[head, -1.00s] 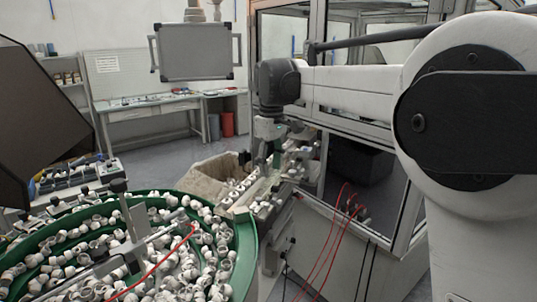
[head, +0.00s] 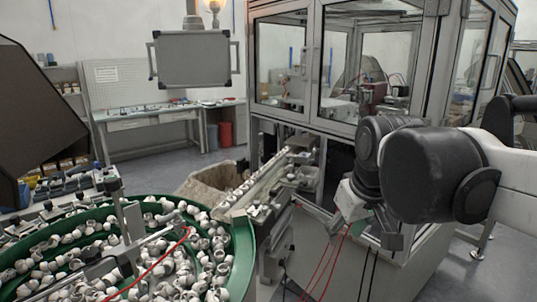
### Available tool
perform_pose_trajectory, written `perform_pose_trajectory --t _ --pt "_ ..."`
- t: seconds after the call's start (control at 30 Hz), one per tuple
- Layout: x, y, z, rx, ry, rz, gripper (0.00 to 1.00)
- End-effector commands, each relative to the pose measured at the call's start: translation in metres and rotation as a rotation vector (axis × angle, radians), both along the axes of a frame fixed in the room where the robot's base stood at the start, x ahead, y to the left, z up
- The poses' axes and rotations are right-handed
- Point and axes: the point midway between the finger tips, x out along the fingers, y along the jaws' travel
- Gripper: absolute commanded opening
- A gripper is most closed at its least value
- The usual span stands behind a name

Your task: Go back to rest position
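My arm reaches in from the right edge in the head view and folds down in front of the glazed machine cabinet (head: 400,245). My gripper (head: 392,245) hangs at the end of the arm, low and right of the feed rail (head: 262,183). It is well apart from the rail and from the caps on it. The fingers are small and partly hidden by the wrist, so I cannot tell whether they are open or holding anything.
A green bowl (head: 246,240) full of white caps stands at lower left. Red cables (head: 322,262) hang below my gripper. A grey panel (head: 193,59) hangs above. A workbench (head: 150,115) stands at the back left. Grey floor is clear at the lower right.

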Motion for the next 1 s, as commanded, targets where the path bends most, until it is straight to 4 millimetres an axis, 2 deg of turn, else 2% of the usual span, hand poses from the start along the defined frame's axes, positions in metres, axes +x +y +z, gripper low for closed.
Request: perform_pose_trajectory --t 0.03,0.3,0.5,0.7,1.0 --pt "-0.015 -0.007 -0.011 0.009 -0.018 -0.030 0.35" --pt "-0.077 -0.031 -0.063 0.069 -0.121 -0.178 0.35" --pt "-0.107 -0.042 -0.096 0.104 -0.178 -0.258 0.35" --pt "-0.118 -0.046 -0.109 0.118 -0.201 -0.289 0.35" --pt "-0.118 -0.046 -0.109 0.119 -0.202 -0.290 0.35"
